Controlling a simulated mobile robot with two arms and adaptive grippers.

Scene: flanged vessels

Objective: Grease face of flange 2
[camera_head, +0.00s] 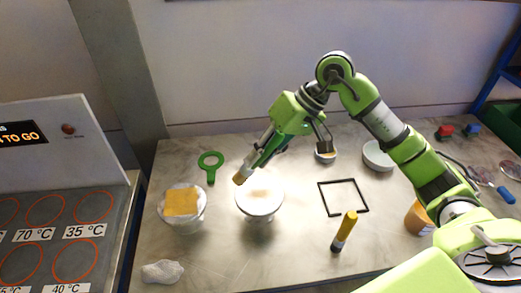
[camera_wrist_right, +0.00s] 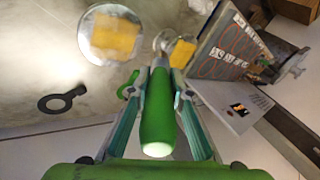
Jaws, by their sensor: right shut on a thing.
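My right gripper (camera_head: 268,150) is shut on a green-handled brush (camera_wrist_right: 157,112) with a tan tip. In the head view the brush slants down to the left. Its tip (camera_head: 239,178) shows at the left rim of the middle flanged vessel (camera_head: 262,204); I cannot tell whether it touches. That vessel's white round face has a faint tan patch. The left flanged vessel (camera_head: 183,222) has a yellow square (camera_head: 181,202) on its face. Two round faces with yellow patches show in the wrist view. No number marks flange 2. My left gripper is not in view.
A green ring tool (camera_head: 211,166) lies behind the vessels. A crumpled cloth (camera_head: 162,272) lies front left. A hotplate panel (camera_head: 50,235) stands left.

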